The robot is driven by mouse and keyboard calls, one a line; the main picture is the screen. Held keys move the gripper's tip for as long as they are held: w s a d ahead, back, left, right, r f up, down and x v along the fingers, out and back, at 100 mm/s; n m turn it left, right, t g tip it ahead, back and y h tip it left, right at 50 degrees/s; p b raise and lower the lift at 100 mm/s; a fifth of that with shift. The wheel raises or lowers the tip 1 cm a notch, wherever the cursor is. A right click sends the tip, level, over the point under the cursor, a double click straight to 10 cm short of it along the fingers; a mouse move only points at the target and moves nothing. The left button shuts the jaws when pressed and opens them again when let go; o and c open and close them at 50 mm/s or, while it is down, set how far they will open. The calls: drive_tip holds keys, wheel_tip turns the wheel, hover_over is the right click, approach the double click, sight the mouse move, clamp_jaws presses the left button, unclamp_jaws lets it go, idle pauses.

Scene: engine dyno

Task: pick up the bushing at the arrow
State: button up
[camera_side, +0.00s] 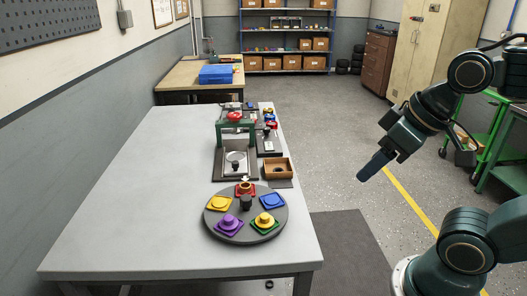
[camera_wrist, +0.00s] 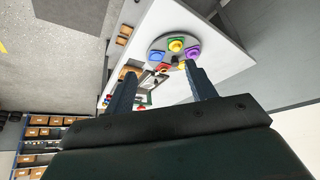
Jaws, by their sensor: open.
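A dark round turntable (camera_side: 238,238) lies on the grey table, with several coloured holders around its rim. A red holder (camera_side: 245,190) with an orange-brown piece sits at the far edge, by a small pale mark (camera_side: 244,180) that may be the arrow. A yellow round piece sits in the green holder (camera_side: 267,222). The purple holder (camera_side: 229,224), yellow holder (camera_side: 218,203) and blue holder (camera_side: 272,201) are the others. My gripper (camera_side: 375,166) is open and empty, raised right of the table, well apart from the turntable. In the wrist view, the turntable (camera_wrist: 166,36) shows beyond the fingers (camera_wrist: 160,68).
Behind the turntable stand a green press (camera_side: 236,128) with a red top and an open brown box (camera_side: 277,168). More small fixtures line the table's right edge. The table's left half (camera_side: 130,215) is clear. A green cart (camera_side: 495,145) stands at the right.

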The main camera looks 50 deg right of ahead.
drive_tip(key=w+r+m+g+y, duration=0.1)
drive_tip(key=w+r+m+g, duration=0.1)
drive_tip(key=w+m, duration=1.35)
drive_tip(key=w+d+f+m+g+y, duration=0.1)
drive_tip(key=w+d+f+m, duration=0.2)
drive_tip(key=w, duration=0.6)
drive_tip(key=w+d+f+m+g+y, duration=0.1)
drive_tip(key=w+d+f+m, duration=0.3)
drive_tip(key=w+f, duration=0.4)
drive_tip(key=shift+w, duration=0.85)
drive_tip(key=shift+f, duration=0.15)
drive_tip(key=shift+x, duration=4.3)
